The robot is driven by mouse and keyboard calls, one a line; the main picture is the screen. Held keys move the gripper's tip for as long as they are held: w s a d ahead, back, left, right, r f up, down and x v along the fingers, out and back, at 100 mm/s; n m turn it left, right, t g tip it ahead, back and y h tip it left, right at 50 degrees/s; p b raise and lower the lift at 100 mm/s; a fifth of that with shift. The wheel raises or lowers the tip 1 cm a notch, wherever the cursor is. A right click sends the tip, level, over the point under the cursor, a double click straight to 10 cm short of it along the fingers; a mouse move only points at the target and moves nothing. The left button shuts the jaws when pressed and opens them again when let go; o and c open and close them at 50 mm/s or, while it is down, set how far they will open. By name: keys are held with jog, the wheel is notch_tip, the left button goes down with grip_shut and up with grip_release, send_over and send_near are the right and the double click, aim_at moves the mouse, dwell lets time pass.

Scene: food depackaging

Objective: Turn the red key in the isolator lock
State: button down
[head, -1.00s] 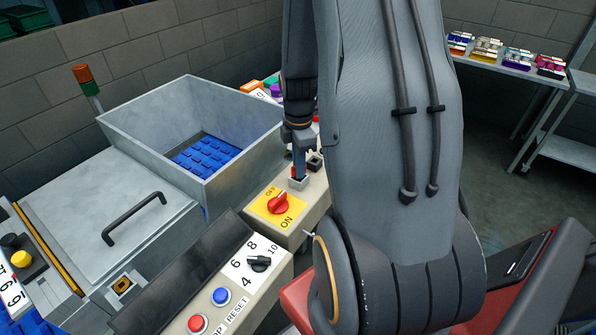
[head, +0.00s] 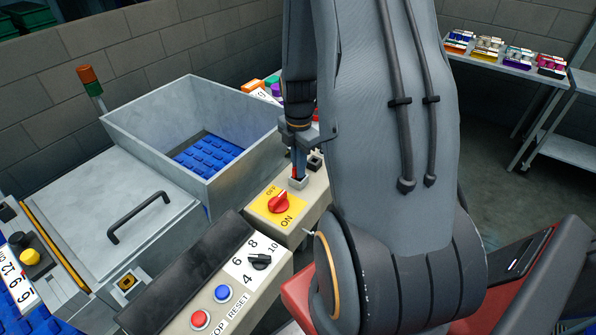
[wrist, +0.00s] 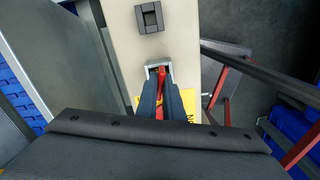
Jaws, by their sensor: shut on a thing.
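The red key (wrist: 161,74) shows in the wrist view between the two dark fingers of my gripper (wrist: 160,92). Its tip end is at the grey isolator lock (wrist: 151,67) on the beige panel. In the head view my gripper (head: 298,174) points down at the lock (head: 298,183), with a bit of red between the fingers. The gripper is shut on the key. The fingers hide most of the key, and I cannot tell its exact turn angle.
A red rotary switch (head: 279,202) on a yellow OFF/ON plate (head: 268,213) sits just in front of the lock. A black square socket (wrist: 149,17) lies beyond it. A grey open hopper (head: 240,150) stands close on the left. A black selector knob (head: 261,262) is nearer me.

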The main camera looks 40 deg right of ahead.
jog(key=shift+n+p, duration=0.5)
jog(key=shift+n, duration=1.3)
jog(key=n, duration=0.3)
jog(key=shift+n, duration=0.3)
jog(key=c, duration=1.9)
grip_release()
jog(key=shift+r, duration=3.5)
